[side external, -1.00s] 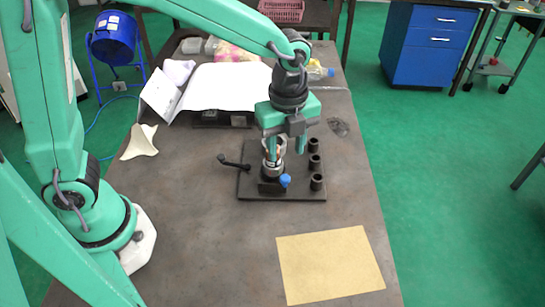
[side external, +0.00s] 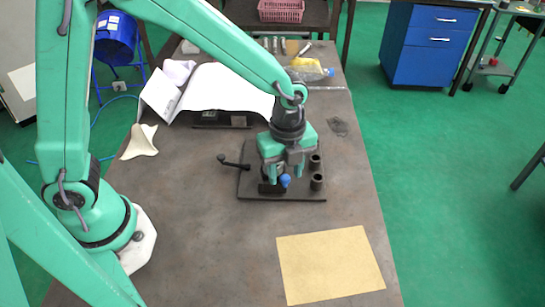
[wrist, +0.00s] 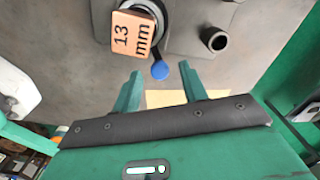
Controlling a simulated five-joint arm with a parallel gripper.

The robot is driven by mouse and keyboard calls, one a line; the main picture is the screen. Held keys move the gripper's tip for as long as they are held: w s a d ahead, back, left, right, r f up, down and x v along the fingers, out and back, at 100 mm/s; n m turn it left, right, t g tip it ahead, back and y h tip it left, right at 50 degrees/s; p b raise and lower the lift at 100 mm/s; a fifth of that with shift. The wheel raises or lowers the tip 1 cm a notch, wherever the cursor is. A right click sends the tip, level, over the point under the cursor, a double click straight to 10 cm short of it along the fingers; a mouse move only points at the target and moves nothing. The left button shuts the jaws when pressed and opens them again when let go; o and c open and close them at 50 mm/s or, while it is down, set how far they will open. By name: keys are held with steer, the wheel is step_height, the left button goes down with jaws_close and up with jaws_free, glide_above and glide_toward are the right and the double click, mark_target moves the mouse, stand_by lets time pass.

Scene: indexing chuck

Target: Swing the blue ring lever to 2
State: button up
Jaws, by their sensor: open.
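The blue ring lever's ball end (side external: 285,181) shows at the near side of the chuck in the side view. In the wrist view the blue ball (wrist: 160,71) sits just beyond my fingertips, roughly midway between them. My gripper (side external: 284,175) is open, pointing down over the near side of the chuck, with nothing held. In the wrist view its two green fingers (wrist: 160,84) are apart. An orange block (wrist: 132,33) marked "13 mm" sits in the chuck. My gripper hides most of the chuck in the side view. No index number is readable.
The chuck stands on a dark base plate (side external: 255,194). A black lever (side external: 232,163) sticks out left. Short dark sockets (side external: 316,182) stand on the plate's right side. A tan sheet (side external: 330,265) lies in front, with bare tabletop around it.

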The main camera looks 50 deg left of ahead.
steer(key=shift+f, duration=0.35)
steer(key=shift+c, duration=0.2)
jaws_close()
